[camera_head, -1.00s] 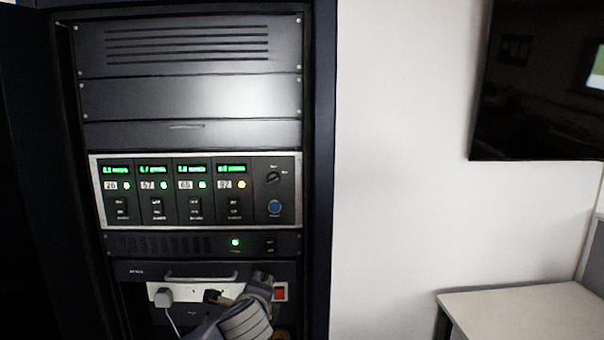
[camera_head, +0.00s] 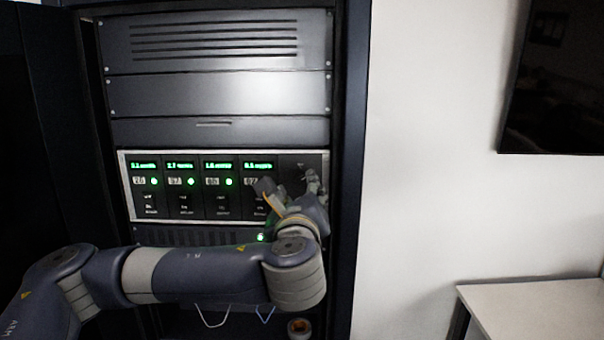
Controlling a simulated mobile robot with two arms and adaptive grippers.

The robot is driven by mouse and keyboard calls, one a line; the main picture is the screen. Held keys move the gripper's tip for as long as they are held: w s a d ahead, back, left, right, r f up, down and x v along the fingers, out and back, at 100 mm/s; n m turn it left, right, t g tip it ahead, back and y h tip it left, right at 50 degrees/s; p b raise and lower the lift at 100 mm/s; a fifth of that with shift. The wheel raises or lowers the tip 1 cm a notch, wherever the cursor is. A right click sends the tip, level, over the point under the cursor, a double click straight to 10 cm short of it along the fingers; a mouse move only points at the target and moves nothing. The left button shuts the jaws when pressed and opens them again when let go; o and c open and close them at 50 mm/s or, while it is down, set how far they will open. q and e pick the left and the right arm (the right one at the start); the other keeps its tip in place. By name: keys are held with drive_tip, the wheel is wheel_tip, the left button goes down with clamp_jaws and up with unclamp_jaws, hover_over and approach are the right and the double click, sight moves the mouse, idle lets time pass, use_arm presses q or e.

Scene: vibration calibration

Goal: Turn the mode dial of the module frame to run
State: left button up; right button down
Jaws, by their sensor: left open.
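The module frame (camera_head: 122,190) is a light-rimmed panel in the dark rack, with several modules showing green readouts. Its right-hand section (camera_head: 320,160) carries the mode dial, which is largely hidden by my gripper, so its setting cannot be read. My left gripper (camera_head: 289,184) is open in front of the right part of the frame. One finger is over the rightmost module and the other is near the dial's place. Whether it touches the dial cannot be told. The blue button below is hidden too. My right gripper is not in view.
Blank and vented rack panels (camera_head: 215,93) lie above the frame. My left arm covers most of the lower rack, where loose cables (camera_head: 212,318) hang. A white wall (camera_head: 430,150) is to the right, with a dark screen (camera_head: 550,90) and a pale desk (camera_head: 540,310).

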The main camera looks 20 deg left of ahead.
sight(300, 179)
use_arm(q)
drive_tip(key=p+x, duration=0.2)
drive_tip(key=x, duration=0.3)
drive_tip(key=shift+w+a+r, duration=0.1)
drive_tip(key=shift+w+a, duration=0.05)
drive_tip(key=shift+w, duration=0.1)
drive_tip(key=shift+w+a+p, duration=0.1)
drive_tip(key=shift+w+p, duration=0.2)
drive_tip(key=shift+w, duration=0.2)
clamp_jaws()
